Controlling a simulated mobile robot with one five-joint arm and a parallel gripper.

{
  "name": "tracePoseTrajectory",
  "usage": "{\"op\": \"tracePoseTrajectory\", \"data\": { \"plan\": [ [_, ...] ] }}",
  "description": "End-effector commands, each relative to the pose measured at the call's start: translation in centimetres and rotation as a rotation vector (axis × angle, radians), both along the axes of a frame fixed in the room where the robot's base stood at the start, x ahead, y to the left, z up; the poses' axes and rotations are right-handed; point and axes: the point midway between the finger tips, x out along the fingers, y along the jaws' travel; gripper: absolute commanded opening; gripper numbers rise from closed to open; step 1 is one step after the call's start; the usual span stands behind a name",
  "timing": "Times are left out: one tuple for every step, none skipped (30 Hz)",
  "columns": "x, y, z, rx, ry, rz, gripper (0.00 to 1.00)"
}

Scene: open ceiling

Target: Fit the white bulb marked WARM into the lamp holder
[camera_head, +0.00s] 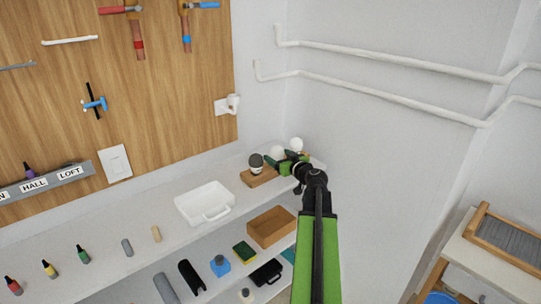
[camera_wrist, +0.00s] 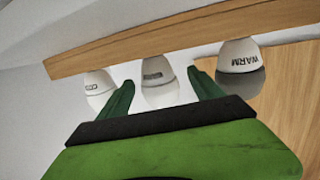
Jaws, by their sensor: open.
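The bulb marked WARM (camera_wrist: 240,62) is at the right of the wrist view, white by the wooden rack and dark grey over its dome. In the head view, the dark-domed bulb (camera_head: 256,161) stands at the rack's near end. My gripper (camera_wrist: 162,88) is open, with its green fingers either side of a middle white bulb (camera_wrist: 158,77) bearing a grey label; contact cannot be told. The WARM bulb is outside the right finger. In the head view my gripper (camera_head: 285,160) is over the rack. The white lamp holder (camera_head: 232,102) is on the wooden wall panel, empty.
The wooden rack (camera_head: 260,180) is on the white shelf. A further white bulb (camera_wrist: 98,83) is left of my fingers. A white tray (camera_head: 205,202) stands left of the rack. The white wall (camera_head: 350,150) and pipes (camera_head: 390,55) are on the right.

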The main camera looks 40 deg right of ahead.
Motion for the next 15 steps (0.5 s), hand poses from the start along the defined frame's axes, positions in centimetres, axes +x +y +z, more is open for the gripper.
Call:
{"op": "tracePoseTrajectory", "data": {
  "plan": [
    [0.28, -0.64, -0.31, 0.0, 0.0, -0.003, 0.76],
    [0.36, -0.84, -0.36, 0.0, 0.0, -0.005, 0.76],
    [0.42, -1.0, -0.38, 0.0, 0.0, -0.006, 0.76],
    [0.44, -1.04, -0.38, 0.0, 0.0, -0.006, 0.76],
    [0.45, -1.03, -0.37, 0.0, 0.0, -0.007, 0.76],
    [0.43, -0.98, -0.33, 0.0, 0.0, -0.006, 0.76],
    [0.42, -0.95, -0.32, 0.0, 0.0, -0.006, 0.76],
    [0.43, -0.93, -0.32, 0.0, 0.0, -0.006, 0.76],
    [0.42, -0.93, -0.31, 0.0, 0.0, -0.006, 0.76],
    [0.41, -0.93, -0.31, 0.0, 0.0, -0.006, 0.73],
    [0.4, -0.95, -0.31, 0.0, 0.0, -0.007, 0.69],
    [0.37, -0.98, -0.31, 0.0, 0.0, -0.007, 0.64],
    [0.36, -0.99, -0.31, 0.0, 0.0, -0.007, 0.6],
    [0.35, -1.01, -0.31, 0.0, 0.0, -0.007, 0.56],
    [0.34, -1.03, -0.31, 0.0, 0.0, -0.008, 0.51]
  ]
}}
